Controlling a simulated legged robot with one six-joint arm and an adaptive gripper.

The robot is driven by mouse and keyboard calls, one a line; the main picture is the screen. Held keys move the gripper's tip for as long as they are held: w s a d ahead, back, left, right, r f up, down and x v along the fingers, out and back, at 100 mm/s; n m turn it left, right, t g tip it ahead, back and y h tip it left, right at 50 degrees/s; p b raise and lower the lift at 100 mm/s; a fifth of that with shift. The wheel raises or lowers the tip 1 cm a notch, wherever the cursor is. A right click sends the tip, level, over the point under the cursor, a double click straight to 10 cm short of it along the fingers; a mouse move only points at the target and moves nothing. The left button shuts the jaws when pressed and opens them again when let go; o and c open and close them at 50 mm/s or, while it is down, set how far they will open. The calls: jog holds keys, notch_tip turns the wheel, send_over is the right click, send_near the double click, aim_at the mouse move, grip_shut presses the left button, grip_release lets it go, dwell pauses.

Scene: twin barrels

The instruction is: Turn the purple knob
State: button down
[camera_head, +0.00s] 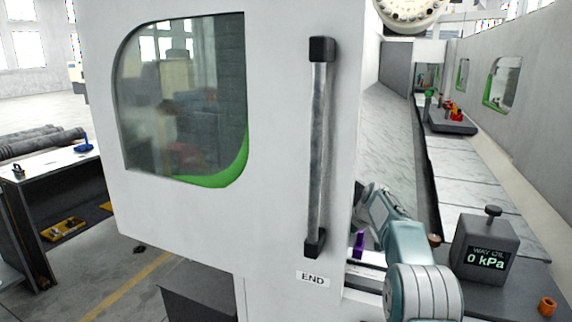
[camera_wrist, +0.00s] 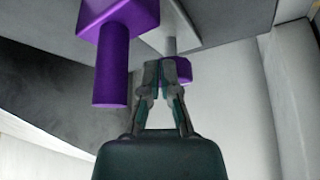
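In the wrist view, a large purple block with a round purple bar (camera_wrist: 109,70) stands at the upper left. A smaller, rounded purple knob (camera_wrist: 180,70) is right of it, beside a pale grey stem, partly covered by a finger. My gripper (camera_wrist: 161,63) has its fingertips close together next to this small knob; nothing shows between them, and contact cannot be told. In the head view, a purple part (camera_head: 359,243) shows low beside the white machine's door edge. My arm reaches up past it, with the gripper end (camera_head: 366,191) partly hidden at that edge.
The white machine door (camera_head: 270,235) with its vertical handle (camera_head: 318,150) stands left of my arm. A grey gauge box (camera_head: 485,262) reading "WAY OIL 0 kPa" and an orange ring (camera_head: 547,306) sit on the right. A dark-sided table (camera_head: 60,190) is at far left.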

jog(key=shift+d, duration=0.1)
dwell(0.4)
jog(key=shift+s+d+r, duration=0.1)
jog(key=shift+s+d, duration=0.05)
jog(key=shift+d, duration=0.05)
notch_tip(320, 180, up, 6)
jog(key=shift+f, duration=0.1)
dwell(0.5)
jog(key=shift+s+a+f, duration=0.3)
jog(key=shift+a+f, duration=0.15)
jog(key=shift+f, duration=0.55)
jog(key=shift+s+a+f, duration=0.25)
jog(key=shift+a+f, duration=0.15)
jog(key=shift+f, duration=0.6)
jog(key=shift+s+a+f, duration=0.3)
jog(key=shift+a+f, duration=0.15)
jog(key=shift+f, duration=0.55)
